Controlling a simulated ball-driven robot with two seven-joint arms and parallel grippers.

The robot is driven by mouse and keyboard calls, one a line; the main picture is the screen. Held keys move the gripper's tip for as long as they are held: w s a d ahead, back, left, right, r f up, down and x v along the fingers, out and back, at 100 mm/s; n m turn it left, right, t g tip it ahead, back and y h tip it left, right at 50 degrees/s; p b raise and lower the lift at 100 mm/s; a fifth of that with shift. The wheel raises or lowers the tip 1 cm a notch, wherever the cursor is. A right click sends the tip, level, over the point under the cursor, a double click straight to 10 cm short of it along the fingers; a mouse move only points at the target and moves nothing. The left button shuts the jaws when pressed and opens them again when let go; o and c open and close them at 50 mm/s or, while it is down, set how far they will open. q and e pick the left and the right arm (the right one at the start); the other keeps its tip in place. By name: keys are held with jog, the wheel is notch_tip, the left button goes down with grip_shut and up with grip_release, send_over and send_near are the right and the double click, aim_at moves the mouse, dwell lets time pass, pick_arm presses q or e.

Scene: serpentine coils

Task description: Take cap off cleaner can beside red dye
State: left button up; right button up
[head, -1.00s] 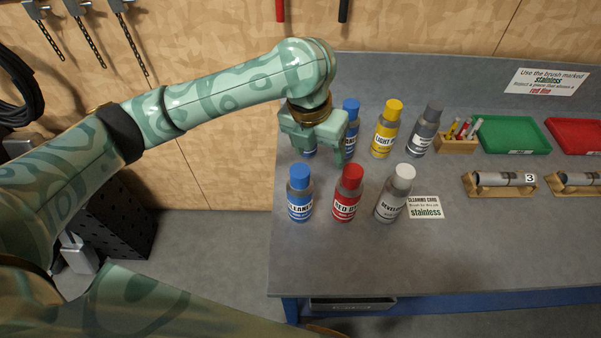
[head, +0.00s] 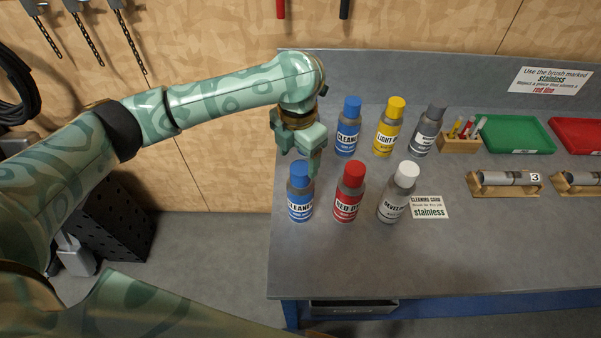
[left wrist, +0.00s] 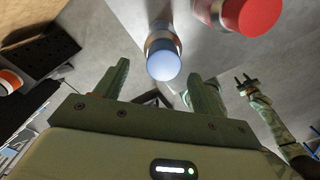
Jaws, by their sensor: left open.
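The cleaner can (head: 299,206) beside the red dye stands upright at the bench's left front, with its blue cap (head: 300,171) on. My left gripper (head: 301,156) is open and empty, just behind and above this cap. In the left wrist view the blue cap (left wrist: 163,64) shows between and beyond the two spread fingers, apart from both. The red dye can (head: 347,205) stands upright just to the right, red cap on; that cap also shows in the left wrist view (left wrist: 258,14). My right gripper (left wrist: 244,82) shows small in the left wrist view, its fingers apart.
A developer can (head: 394,204) stands right of the red dye. Behind are a second blue-capped cleaner can (head: 348,138), a yellow-capped can (head: 387,136) and a grey can (head: 427,138). A cleaning card (head: 429,207) lies at right. The bench front is clear.

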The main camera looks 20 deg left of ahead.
aim_at(300, 168)
pick_arm(q)
jog(key=f, duration=0.3)
jog(key=f+b, duration=0.1)
jog(key=shift+d+f, duration=0.2)
jog(key=shift+d, duration=0.1)
jog(key=c, duration=1.1)
jog(key=shift+o, duration=0.2)
jog(key=shift+r, duration=0.1)
